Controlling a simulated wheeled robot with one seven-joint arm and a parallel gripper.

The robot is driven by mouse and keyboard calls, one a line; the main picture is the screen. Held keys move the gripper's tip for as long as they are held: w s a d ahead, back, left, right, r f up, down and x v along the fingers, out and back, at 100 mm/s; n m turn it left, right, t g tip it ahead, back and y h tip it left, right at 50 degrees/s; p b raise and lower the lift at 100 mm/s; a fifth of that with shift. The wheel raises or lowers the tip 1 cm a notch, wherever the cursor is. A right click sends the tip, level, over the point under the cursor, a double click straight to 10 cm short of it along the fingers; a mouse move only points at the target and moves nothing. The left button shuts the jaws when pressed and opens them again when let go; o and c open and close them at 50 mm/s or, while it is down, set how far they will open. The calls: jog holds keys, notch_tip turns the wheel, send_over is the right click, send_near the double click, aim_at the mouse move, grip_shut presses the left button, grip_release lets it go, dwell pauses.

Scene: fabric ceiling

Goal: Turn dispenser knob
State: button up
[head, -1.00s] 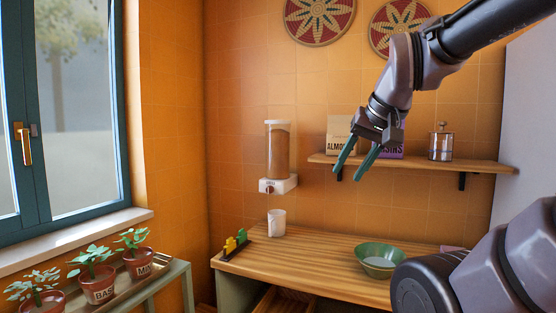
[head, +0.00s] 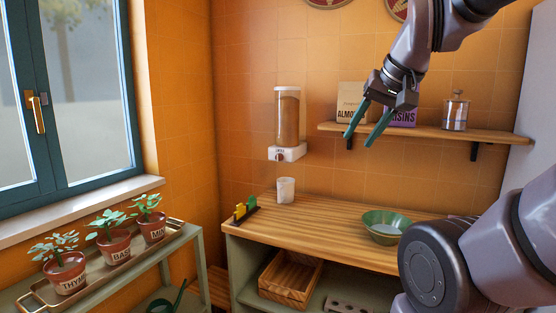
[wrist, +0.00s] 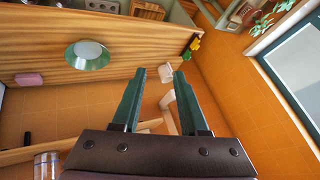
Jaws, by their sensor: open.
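The dispenser (head: 287,116) is a clear container of brown contents on a white base (head: 287,153), fixed to the orange tiled wall. Its small dark reddish knob (head: 280,157) is on the front of the base. A white cup (head: 285,190) stands on the wooden counter below it, and it also shows in the wrist view (wrist: 167,99). My gripper (head: 357,136) has two green fingers, spread apart with nothing between them. It is in the air to the right of the dispenser, in front of the shelf. In the wrist view the fingers (wrist: 159,76) point toward the counter.
A green bowl (head: 386,222) and yellow-and-green clips (head: 245,208) are on the counter (head: 320,228). Potted herbs (head: 115,247) stand at left by the window.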

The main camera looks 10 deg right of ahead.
jog(key=o, duration=0.4)
jog(key=shift+w, duration=0.1)
jog(key=shift+o, duration=0.2)
jog(key=w+d+f+n+g+h, duration=0.1)
jog(key=w+f+n+h, duration=0.25)
jog(key=w+n, duration=0.4)
jog(key=w+d+f+n+g+h, duration=0.15)
jog(key=w+n+h, duration=0.25)
jog(key=w, duration=0.7)
jog(key=w+d+f+n+h, duration=0.2)
jog(key=w+f+n+h, duration=0.15)
jog(key=w+n, duration=0.4)
jog(key=n+t, duration=1.1)
jog(key=n, duration=0.4)
send_near(277, 158)
jog(key=shift+g+h, duration=0.25)
jog(key=shift+h, duration=0.05)
jog(key=x, duration=0.9)
jog(key=shift+w+a, duration=0.15)
jog(key=shift+w, duration=0.05)
grip_shut()
